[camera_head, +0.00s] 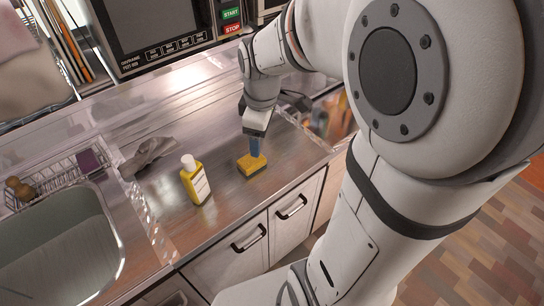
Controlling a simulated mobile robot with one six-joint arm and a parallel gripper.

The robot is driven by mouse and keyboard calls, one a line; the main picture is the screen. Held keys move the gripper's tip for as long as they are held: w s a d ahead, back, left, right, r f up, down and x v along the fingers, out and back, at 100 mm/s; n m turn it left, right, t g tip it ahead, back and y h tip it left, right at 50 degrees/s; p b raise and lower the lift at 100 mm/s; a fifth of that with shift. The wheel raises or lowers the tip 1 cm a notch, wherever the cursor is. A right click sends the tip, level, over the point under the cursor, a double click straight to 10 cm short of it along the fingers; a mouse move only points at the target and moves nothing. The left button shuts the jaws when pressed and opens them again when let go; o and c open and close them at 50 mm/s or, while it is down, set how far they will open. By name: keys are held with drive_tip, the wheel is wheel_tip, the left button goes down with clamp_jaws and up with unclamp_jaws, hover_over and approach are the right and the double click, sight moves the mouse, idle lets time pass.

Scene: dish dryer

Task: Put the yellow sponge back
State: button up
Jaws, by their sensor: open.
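The yellow sponge (250,167), with a dark underside, lies on the metal counter near its front edge. My gripper (256,152) points down at the sponge from above, and its blue fingers reach close to the sponge's top right part. It is open. I cannot tell whether the fingers touch the sponge or straddle it.
A yellow bottle with a white cap (195,180) stands left of the sponge. A grey cloth (148,157) lies behind it. At the left are a sink (62,245) and a wire rack (56,178) holding a purple item (89,160) and brown items. A microwave (160,32) stands behind.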

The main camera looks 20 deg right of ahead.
drive_tip(key=s+a+r+m+t, duration=0.1)
drive_tip(key=s+r+m, duration=0.2)
drive_tip(key=s+m, duration=0.7)
drive_tip(key=shift+s+m, duration=0.4)
drive_tip(key=shift+s, duration=0.25)
drive_tip(key=shift+w+a+r, duration=0.1)
drive_tip(key=shift+w, duration=0.05)
drive_tip(key=shift+c, duration=0.3)
